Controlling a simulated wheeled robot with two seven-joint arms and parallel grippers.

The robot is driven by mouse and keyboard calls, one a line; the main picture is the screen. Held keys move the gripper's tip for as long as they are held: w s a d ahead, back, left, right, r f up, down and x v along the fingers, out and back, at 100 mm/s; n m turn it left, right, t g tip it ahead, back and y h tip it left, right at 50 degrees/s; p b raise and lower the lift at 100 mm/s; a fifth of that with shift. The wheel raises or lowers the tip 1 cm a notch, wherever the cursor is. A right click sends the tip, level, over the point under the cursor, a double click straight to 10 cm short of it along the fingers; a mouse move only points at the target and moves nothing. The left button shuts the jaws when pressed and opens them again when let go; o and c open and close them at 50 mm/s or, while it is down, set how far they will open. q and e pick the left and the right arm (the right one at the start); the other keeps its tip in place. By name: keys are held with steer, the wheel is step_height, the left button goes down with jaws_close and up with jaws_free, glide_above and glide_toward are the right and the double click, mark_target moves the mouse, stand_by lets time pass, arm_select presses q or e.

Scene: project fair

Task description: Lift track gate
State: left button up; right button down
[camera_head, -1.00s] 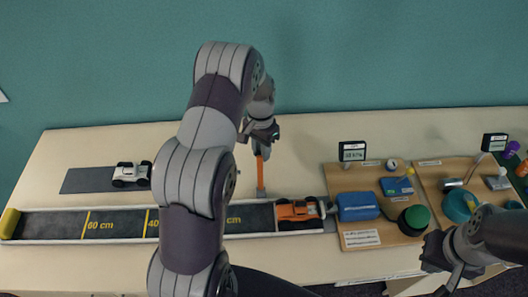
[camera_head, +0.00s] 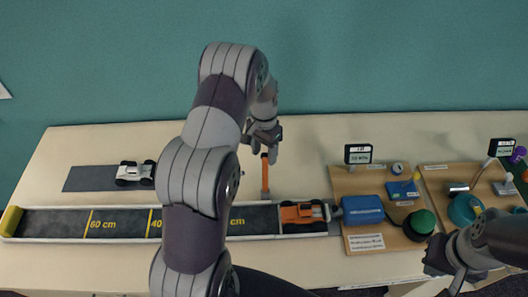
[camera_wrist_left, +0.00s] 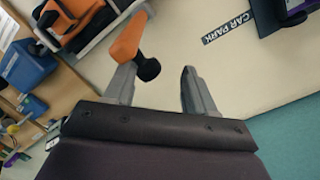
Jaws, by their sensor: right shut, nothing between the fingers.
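The track gate's orange upright arm (camera_head: 265,176) stands at the track's far side, by the orange car (camera_head: 303,212) on the dark track (camera_head: 105,222). In the left wrist view the gate arm (camera_wrist_left: 127,38) runs to a dark rounded end by the left finger's tip. My left gripper (camera_head: 268,152) is at the top of the gate arm. In its wrist view my left gripper (camera_wrist_left: 160,85) is open, its fingers apart with nothing clamped. My right gripper (camera_head: 440,268) is shut and empty at the lower right, away from the gate.
A white car (camera_head: 134,173) sits on a dark mat (camera_head: 88,179) behind the track. Wooden boards with a blue box (camera_head: 361,209), a green dome (camera_head: 420,221) and small displays fill the right. My left arm hides the track's middle. Table behind the gate is clear.

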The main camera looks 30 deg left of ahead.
arm_select(q)
steer(key=shift+w+a, duration=0.1)
stand_by(0.3)
steer(key=shift+r, duration=0.15)
step_height(320, 180, up, 12)
steer(key=w+p, duration=0.1)
steer(key=p, duration=0.5)
steer(key=shift+w+a+r, duration=0.15)
steer(key=shift+a, duration=0.2)
